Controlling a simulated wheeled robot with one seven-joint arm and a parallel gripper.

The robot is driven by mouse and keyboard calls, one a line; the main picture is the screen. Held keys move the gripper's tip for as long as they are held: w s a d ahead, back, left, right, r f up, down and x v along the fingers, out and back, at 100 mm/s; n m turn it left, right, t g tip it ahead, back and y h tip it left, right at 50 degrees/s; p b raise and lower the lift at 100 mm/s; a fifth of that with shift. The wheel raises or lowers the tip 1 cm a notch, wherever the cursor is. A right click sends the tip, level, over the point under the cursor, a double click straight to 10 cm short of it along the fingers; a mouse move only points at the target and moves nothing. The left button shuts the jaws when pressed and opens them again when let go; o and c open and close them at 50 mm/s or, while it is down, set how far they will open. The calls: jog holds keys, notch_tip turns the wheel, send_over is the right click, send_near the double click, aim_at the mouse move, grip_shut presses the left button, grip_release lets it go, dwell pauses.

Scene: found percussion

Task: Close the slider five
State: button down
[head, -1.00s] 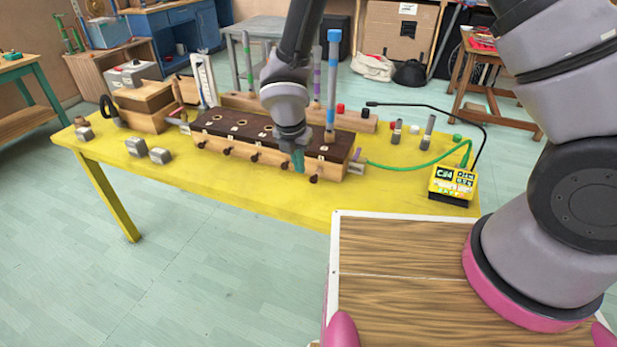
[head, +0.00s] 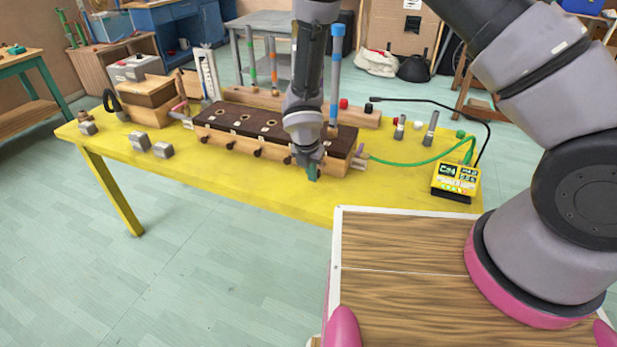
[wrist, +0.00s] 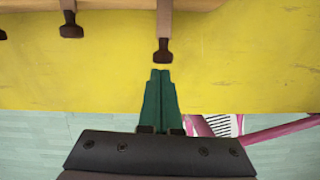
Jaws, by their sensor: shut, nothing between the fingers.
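A long wooden box (head: 335,164) with a dark perforated top stands on the yellow table. Dark slider knobs line its front, such as one near the middle (head: 257,153). The rightmost knob, slider five, is hidden behind my gripper (head: 313,178) in the head view. In the wrist view, a knob (wrist: 163,55) on a wooden stem sticks out farther than its left neighbour (wrist: 71,30). It appears to be slider five. My gripper's green fingers (wrist: 161,72) are shut and empty, just in front of this knob with a small gap showing.
A green cable (head: 420,158) runs right to a yellow device (head: 456,181). Grey metal blocks (head: 162,150) lie at the table's left. The yellow table front (head: 240,185) is clear.

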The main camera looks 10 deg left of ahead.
jog(key=shift+w+d, duration=0.25)
jog(key=shift+w, duration=0.65)
jog(key=shift+w+d, duration=0.25)
jog(key=shift+w, duration=0.65)
